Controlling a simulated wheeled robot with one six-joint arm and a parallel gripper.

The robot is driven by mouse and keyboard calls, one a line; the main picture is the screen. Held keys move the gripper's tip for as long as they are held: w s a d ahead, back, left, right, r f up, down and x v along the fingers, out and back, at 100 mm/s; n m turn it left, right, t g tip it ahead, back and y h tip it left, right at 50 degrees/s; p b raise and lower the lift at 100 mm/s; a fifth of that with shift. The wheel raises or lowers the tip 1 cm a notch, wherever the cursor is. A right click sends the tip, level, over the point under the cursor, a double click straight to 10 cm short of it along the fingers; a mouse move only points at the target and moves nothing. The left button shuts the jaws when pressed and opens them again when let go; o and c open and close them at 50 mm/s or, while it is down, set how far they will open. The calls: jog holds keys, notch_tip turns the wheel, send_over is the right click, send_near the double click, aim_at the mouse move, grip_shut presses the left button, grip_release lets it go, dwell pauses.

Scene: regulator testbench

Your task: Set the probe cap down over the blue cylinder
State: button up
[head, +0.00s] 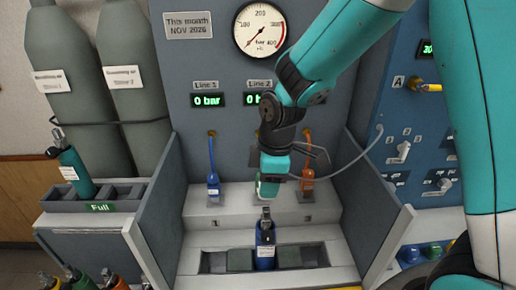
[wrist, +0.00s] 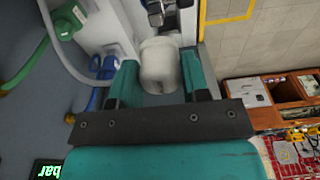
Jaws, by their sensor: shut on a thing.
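The blue cylinder (head: 265,246) stands upright in the front rack, its metal valve (head: 266,216) on top. My gripper (head: 268,186) is above it in the head view, pointing down. In the wrist view, my gripper's two teal fingers (wrist: 160,72) are closed on either side of a pale, rounded probe cap (wrist: 159,58). A metal valve part (wrist: 158,10) shows just beyond the cap. The cap is held clear of the cylinder in the head view, mostly hidden by my gripper. How well it lines up with the valve I cannot tell.
A blue connector (head: 213,186) hangs at left and an orange one (head: 307,180) at right. A grey cable (head: 350,165) runs right from near my gripper. Side walls (head: 160,215) flank the bay. A teal cylinder (head: 75,172) leans in the left rack.

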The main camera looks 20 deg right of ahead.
aim_at(266, 209)
jog(key=shift+w+a+r, duration=0.15)
jog(key=shift+w, duration=0.1)
jog(key=shift+f+b, duration=1)
jog(key=shift+b, duration=0.05)
jog(key=shift+f+b, duration=0.95)
jog(key=shift+f, duration=0.25)
jog(key=shift+s+d+f+b, duration=0.15)
jog(key=shift+f+b, duration=0.5)
jog(key=shift+f, duration=0.35)
jog(key=shift+w+d+f+b, duration=0.1)
jog(key=shift+f+b, duration=0.5)
jog(key=shift+f, duration=0.35)
jog(key=o, duration=1)
jog(key=shift+r, duration=0.1)
jog(key=r, duration=0.5)
jog(key=d+r, duration=0.1)
jog(key=r, duration=0.5)
jog(key=d+r+b, duration=0.1)
jog(key=r, duration=0.5)
jog(key=shift+s+r, duration=0.1)
jog(key=shift+s, duration=0.25)
